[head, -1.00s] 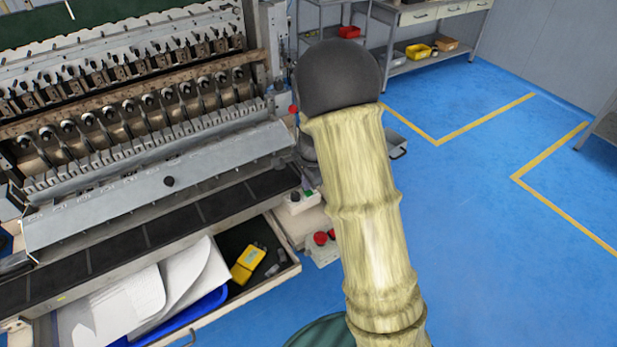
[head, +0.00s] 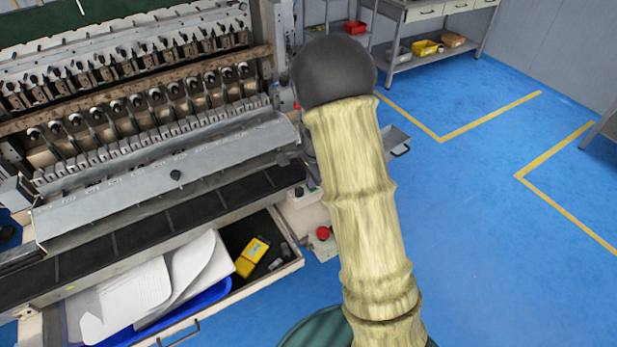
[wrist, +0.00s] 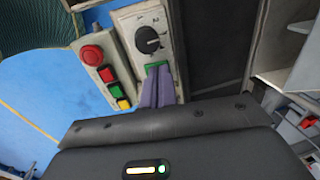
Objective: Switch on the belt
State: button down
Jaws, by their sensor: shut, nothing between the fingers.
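In the wrist view a light grey control box has a black rotary dial (wrist: 149,40) and, below it, a green button (wrist: 155,66). My gripper (wrist: 157,72), with purple fingers together and empty, has its tips at the green button's lower edge. I cannot tell whether they touch or press it. The fingers hide part of the button. The dark belt (head: 145,233) runs along the front of the machine in the head view. The control box (head: 303,194) shows there partly, beside my arm, which hides most of my gripper.
Left of the dial box, a second panel carries a red mushroom button (wrist: 91,55) and several coloured buttons; its red button (head: 323,232) shows in the head view. An open drawer (head: 290,267) with papers and a yellow device juts out below the belt. Blue floor at right is clear.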

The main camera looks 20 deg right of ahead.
aim_at(315, 190)
jog(key=shift+s+d, duration=0.3)
jog(key=shift+s, duration=0.05)
jog(key=shift+a, duration=0.15)
jog(key=shift+r, duration=0.15)
jog(key=shift+r+p, duration=0.2)
jog(key=shift+p, duration=0.15)
jog(key=r+p, duration=0.1)
jog(key=r, duration=0.1)
jog(key=r+p, duration=0.2)
jog(key=shift+s+d+p, duration=0.2)
jog(key=shift+p, duration=0.1)
notch_tip(315, 190, up, 9)
jog(key=s+b, duration=0.1)
jog(key=s, duration=0.1)
jog(key=shift+s+d, duration=0.25)
jog(key=shift+s, duration=0.05)
jog(key=shift+w+f+b, duration=0.1)
jog(key=shift+b, duration=0.35)
